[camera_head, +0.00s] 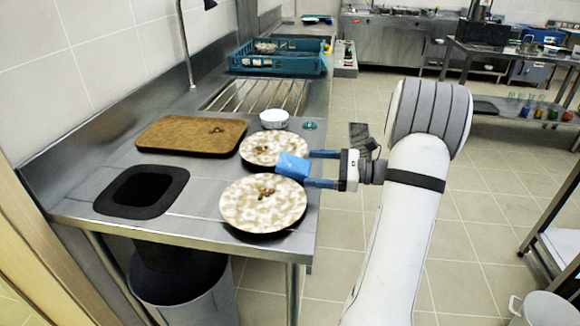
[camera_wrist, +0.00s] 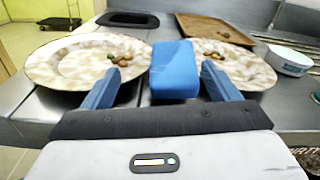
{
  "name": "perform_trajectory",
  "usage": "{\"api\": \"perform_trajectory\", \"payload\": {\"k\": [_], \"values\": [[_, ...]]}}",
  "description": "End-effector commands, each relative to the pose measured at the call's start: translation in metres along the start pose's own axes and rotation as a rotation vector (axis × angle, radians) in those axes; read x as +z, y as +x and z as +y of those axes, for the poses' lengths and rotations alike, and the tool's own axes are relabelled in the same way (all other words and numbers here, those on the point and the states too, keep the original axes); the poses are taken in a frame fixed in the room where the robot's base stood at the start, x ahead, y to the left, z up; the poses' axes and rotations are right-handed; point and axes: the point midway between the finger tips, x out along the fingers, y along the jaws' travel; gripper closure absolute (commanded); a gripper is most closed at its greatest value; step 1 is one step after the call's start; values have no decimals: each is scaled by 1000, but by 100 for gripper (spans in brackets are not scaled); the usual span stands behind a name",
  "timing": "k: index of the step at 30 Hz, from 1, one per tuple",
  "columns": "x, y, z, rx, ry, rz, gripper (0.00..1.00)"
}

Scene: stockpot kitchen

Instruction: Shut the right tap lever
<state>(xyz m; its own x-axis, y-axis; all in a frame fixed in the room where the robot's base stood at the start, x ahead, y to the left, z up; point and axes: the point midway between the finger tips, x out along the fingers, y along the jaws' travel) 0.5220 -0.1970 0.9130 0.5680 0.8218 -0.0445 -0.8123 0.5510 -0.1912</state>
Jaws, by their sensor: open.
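No tap lever can be made out in either view. A thin upright pipe (camera_head: 186,45) rises behind the drainer by the wall in the head view, with its upper end out of frame. My gripper (camera_head: 308,168) is open over the counter's right edge, with its blue fingers pointing left. A blue block (camera_head: 291,166) is at the fingertips, between the two plates. In the wrist view the blue block (camera_wrist: 174,70) shows ahead, between the spread fingers. I cannot tell whether they touch it.
Two plates with food scraps, a near one (camera_head: 262,205) and a farther one (camera_head: 264,149), lie on the steel counter. A brown tray (camera_head: 190,134), a black-rimmed bin opening (camera_head: 141,191), a white bowl (camera_head: 274,118) and a teal crate (camera_head: 277,58) are around them.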

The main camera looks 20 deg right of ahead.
Motion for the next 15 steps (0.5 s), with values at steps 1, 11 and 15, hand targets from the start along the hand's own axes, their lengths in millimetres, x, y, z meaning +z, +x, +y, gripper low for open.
{"api": "perform_trajectory", "payload": {"k": [1, 11, 15], "values": [[-6, -7, -5, -25, 12, -17, 18], [-6, 13, -13, -56, 23, -37, 18], [-6, 31, -14, -57, 23, -36, 18]]}}
